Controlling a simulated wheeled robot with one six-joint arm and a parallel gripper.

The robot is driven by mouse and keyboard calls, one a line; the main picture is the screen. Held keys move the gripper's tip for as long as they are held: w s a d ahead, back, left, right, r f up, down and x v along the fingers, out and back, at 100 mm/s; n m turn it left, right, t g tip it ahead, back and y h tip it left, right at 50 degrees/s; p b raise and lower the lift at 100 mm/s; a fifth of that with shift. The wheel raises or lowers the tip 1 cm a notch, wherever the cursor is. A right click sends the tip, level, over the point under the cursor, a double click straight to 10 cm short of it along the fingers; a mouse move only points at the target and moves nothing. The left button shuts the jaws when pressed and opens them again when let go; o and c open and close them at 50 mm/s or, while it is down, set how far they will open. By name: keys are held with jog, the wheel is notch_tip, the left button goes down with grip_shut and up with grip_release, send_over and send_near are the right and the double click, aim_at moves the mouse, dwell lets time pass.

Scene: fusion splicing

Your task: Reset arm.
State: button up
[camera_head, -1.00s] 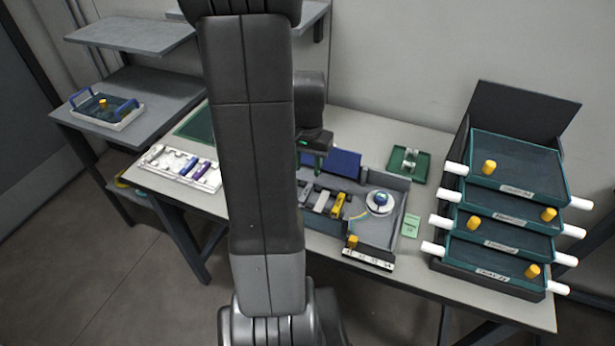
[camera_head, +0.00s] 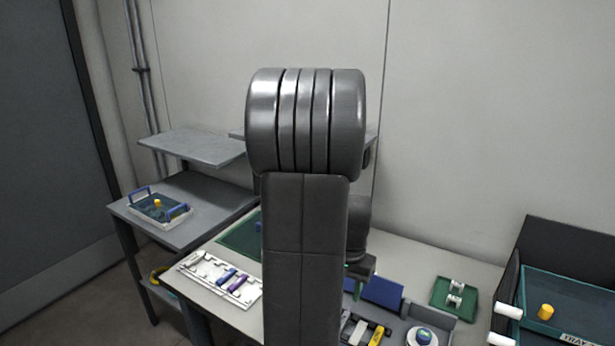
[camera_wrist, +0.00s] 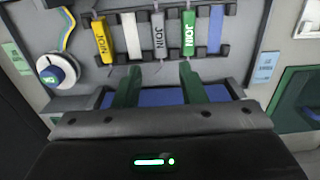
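My gripper (camera_wrist: 161,85) shows in the wrist view with its two green fingers apart and nothing between them. In the head view my arm stands upright in the middle and hides part of the table. The fingers are not clear there; the wrist end is beside the blue panel (camera_head: 381,292).
A white rack (camera_head: 220,279) with purple and blue pieces lies left. A green tray (camera_head: 454,299) stands behind the work tray. Teal trays with white handles (camera_head: 570,300) are at right. A side table holds a blue-handled tray (camera_head: 160,207). A white-and-blue round dial (camera_wrist: 56,71) is near the holders.

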notch_tip(320, 180, down, 9)
jog(key=shift+f, duration=0.1)
jog(key=shift+w+r, duration=0.1)
jog(key=shift+r, duration=0.65)
